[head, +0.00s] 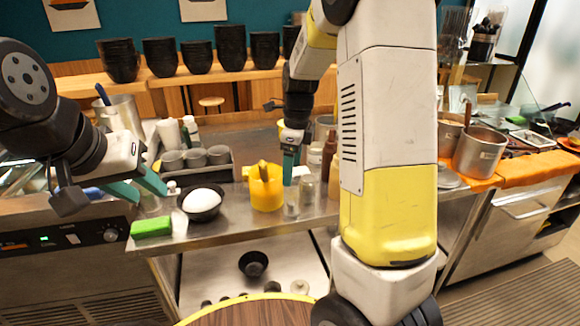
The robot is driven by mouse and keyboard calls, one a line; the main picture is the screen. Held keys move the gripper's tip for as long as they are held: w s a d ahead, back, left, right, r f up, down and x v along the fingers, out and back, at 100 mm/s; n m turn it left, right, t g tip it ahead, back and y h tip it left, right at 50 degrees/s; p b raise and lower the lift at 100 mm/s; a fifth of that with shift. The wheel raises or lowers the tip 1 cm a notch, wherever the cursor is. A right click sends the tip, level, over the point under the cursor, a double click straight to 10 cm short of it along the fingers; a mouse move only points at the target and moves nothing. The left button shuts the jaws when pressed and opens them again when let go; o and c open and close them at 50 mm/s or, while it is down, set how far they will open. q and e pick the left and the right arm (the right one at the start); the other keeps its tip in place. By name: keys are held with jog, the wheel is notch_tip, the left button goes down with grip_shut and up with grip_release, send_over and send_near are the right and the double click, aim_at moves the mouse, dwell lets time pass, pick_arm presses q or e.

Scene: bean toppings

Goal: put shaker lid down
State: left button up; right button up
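No shaker lid can be made out clearly. A clear shaker-like jar (291,204) stands on the metal counter (225,231), right of the yellow container. A second small jar (307,188) stands just behind it. My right gripper (288,172) points down above these jars. Its teal finger shows, but its grip is too small and partly hidden to tell whether it holds a lid. A pale shape lies beside that finger. My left gripper (152,193) is at the left, its two teal fingers apart and empty, above the counter near the green block.
A black bowl with white contents (203,200), a green block (151,227) and a yellow container (266,190) stand along the counter. Grey cups (195,158) sit in a holder behind. Brown bottles (329,153) stand at right, partly hidden by my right arm.

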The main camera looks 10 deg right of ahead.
jog(key=s+r+n+t, duration=0.2)
jog(key=s+r+n, duration=0.2)
jog(key=s+n, duration=0.3)
jog(key=s+a+r+n+t+y, duration=0.1)
jog(key=s+r+n, duration=0.3)
jog(key=s+n, duration=0.3)
jog(key=s+a+r+n+t, duration=0.1)
jog(key=s+r+n+t, duration=0.1)
jog(key=s+r+n, duration=0.3)
jog(key=s+n, duration=0.3)
jog(key=n, duration=0.2)
jog(key=shift+t, duration=0.3)
